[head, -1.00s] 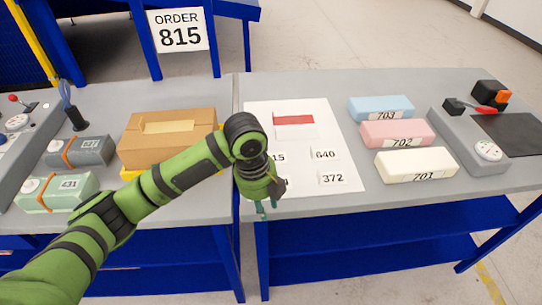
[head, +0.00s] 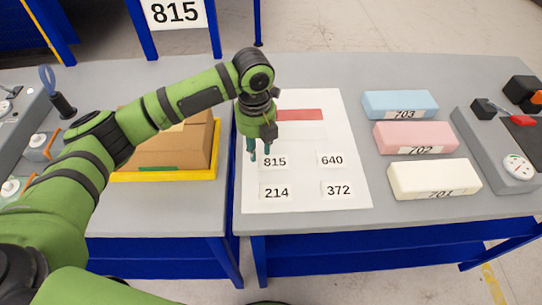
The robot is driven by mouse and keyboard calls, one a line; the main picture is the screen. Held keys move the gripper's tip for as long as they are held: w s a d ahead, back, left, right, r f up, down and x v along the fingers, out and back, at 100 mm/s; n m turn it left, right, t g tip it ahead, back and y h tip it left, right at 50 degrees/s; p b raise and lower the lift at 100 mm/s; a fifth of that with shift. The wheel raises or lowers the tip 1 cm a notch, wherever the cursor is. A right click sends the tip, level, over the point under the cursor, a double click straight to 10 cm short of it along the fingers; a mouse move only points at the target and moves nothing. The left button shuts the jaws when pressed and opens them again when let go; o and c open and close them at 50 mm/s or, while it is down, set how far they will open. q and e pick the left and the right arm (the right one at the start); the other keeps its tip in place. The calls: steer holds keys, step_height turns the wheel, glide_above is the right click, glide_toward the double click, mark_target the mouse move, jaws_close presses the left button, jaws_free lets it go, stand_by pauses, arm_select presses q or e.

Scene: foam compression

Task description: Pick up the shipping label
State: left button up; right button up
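Several shipping labels lie on a white sheet (head: 345,185) on the right-hand table. They read 815 (head: 274,162), 640 (head: 331,160), 214 (head: 277,193) and 372 (head: 338,190). An order sign (head: 174,12) at the back shows 815. My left gripper (head: 260,156) points down over the left edge of the sheet, just left of and above the 815 label. Its two fingers look slightly apart with nothing between them. The 815 label shows nearly whole. My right gripper is not in view.
A cardboard box (head: 190,145) sits in a yellow tray (head: 165,176) on the left table, partly behind my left arm. Blue (head: 400,104), pink (head: 415,137) and cream (head: 435,179) foam blocks stand right of the sheet. A grey device (head: 490,150) is at the far right.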

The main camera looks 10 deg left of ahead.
mark_target(274, 159)
arm_select(q)
step_height(274, 159, down, 3)
steer(key=shift+a+r+p, duration=0.1)
steer(key=shift+r+p, duration=0.05)
steer(key=shift+p, duration=0.2)
steer(key=shift+w+f, duration=0.2)
steer(key=shift+f, duration=0.4)
jaws_close()
steer(key=shift+r, duration=0.15)
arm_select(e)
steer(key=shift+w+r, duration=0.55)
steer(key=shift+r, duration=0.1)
